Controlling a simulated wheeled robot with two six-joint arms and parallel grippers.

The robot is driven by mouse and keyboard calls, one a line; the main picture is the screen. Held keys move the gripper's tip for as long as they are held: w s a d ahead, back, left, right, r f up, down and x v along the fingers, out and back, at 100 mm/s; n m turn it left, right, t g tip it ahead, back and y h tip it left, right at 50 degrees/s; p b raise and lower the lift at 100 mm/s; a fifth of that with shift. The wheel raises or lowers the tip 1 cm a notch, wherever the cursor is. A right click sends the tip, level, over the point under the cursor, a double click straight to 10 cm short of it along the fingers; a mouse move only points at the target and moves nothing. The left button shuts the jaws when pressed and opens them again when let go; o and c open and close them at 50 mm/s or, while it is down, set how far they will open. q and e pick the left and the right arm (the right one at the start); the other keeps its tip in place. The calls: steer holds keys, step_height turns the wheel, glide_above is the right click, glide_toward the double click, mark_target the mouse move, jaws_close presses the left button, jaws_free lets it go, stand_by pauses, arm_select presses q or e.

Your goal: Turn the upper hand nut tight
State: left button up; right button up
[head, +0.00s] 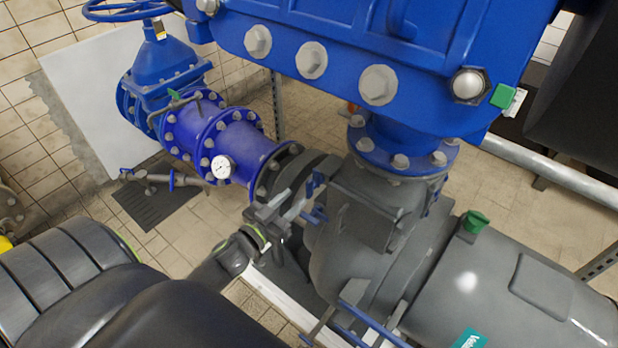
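Two small blue hand nuts show on the near side of the grey pump housing (365,230). The upper hand nut (314,184) is partly covered by the front of my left gripper; the lower hand nut (317,215) sits just below it. My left gripper (303,196) comes in from the lower left, its front end close beside the upper nut. I cannot tell whether it touches the nut or whether its fingers are open or shut around it. My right gripper is not in view.
A large blue casing (380,40) overhangs the pump from above. A blue pipe (230,145) with a white gauge (222,166) runs behind my gripper to a valve (160,65). Blue bars (375,325) stand below the housing. Tiled floor (190,235) is free at left.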

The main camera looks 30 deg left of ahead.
mark_target(307, 186)
arm_select(q)
steer(key=w, duration=0.3)
steer(key=w+p, duration=0.1)
steer(key=w, duration=0.1)
steer(key=shift+w+d, duration=0.2)
steer(key=shift+w, duration=0.2)
steer(key=shift+w+d, duration=0.1)
steer(key=shift+w, duration=0.7)
jaws_close()
